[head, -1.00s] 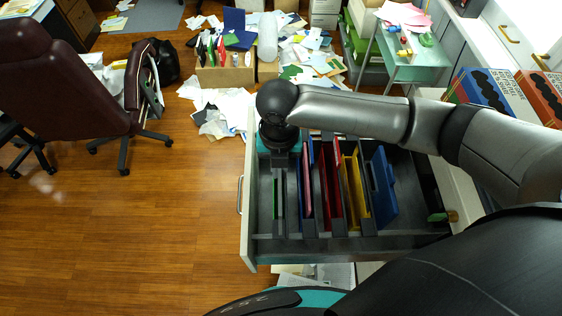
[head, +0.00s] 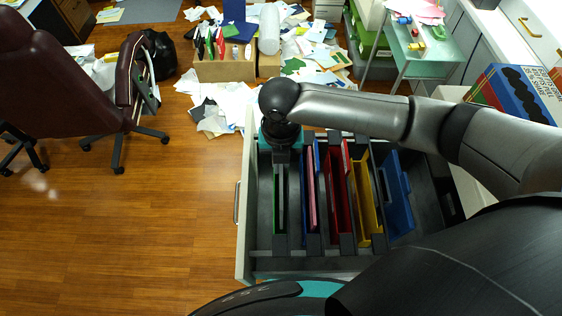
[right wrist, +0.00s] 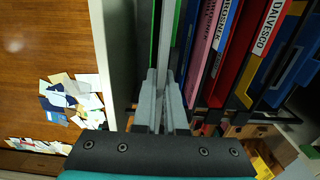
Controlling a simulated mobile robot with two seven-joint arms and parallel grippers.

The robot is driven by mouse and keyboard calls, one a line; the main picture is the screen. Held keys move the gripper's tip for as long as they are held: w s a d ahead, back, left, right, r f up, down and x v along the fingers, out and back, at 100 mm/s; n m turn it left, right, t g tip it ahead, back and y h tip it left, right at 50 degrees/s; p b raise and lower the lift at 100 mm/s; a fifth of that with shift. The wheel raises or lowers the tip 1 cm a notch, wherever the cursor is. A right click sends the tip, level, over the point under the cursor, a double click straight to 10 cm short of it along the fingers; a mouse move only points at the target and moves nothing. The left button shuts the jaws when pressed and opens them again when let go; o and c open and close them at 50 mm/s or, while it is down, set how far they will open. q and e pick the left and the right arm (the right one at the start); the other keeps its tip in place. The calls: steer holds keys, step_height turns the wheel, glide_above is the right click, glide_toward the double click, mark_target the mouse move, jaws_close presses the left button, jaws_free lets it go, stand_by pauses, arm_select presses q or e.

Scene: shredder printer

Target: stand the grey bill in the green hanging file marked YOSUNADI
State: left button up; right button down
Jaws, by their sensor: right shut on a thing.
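My right gripper (head: 282,155) points down over the left end of the open drawer, at the green hanging file (head: 280,205). In the right wrist view the gripper (right wrist: 163,85) is shut on the grey bill (right wrist: 166,35), seen edge-on as a thin upright strip. A strip of the green file (right wrist: 154,35) shows just left of the bill there. The bill looks to be at or within the green file, but how deep it sits is hidden. I cannot read the name YOSUNADI on any tab. My left gripper is not in view.
The open drawer (head: 242,205) also holds pink, red (head: 340,200), yellow (head: 362,205) and blue (head: 397,195) files to the right. Wrist-view labels read DALVESCO and BROSNEK. A maroon chair (head: 60,90) stands left; papers litter the floor behind. The floor left of the drawer is clear.

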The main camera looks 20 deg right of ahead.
steer(key=shift+f+b, duration=1.65)
steer(key=shift+f, duration=1.95)
steer(key=c, duration=0.9)
jaws_free()
step_height(320, 180, up, 15)
steer(key=shift+r+p, duration=0.15)
steer(key=shift+p, duration=0.45)
